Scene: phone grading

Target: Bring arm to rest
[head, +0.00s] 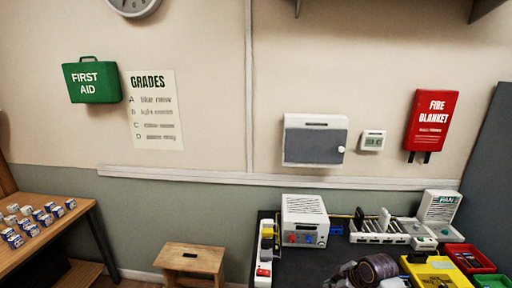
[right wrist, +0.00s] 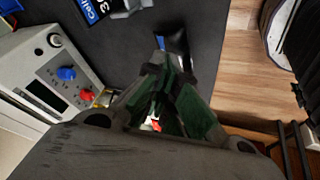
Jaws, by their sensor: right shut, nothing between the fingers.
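My right gripper (right wrist: 165,72) shows in the right wrist view with its dark, green-lined fingers brought together and nothing held between them. It is over or near the dark worktop (right wrist: 120,55). A small red and white thing shows through the gap between the finger linkages, too small to name. A dark, purplish rounded shape (head: 376,268) at the bottom of the head view may be part of my arm or a roll; I cannot tell which. My left gripper is not in view.
A white box with red and blue knobs (head: 305,222) stands on the worktop; it also shows in the right wrist view (right wrist: 45,90). A wooden stool (head: 190,260) stands left.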

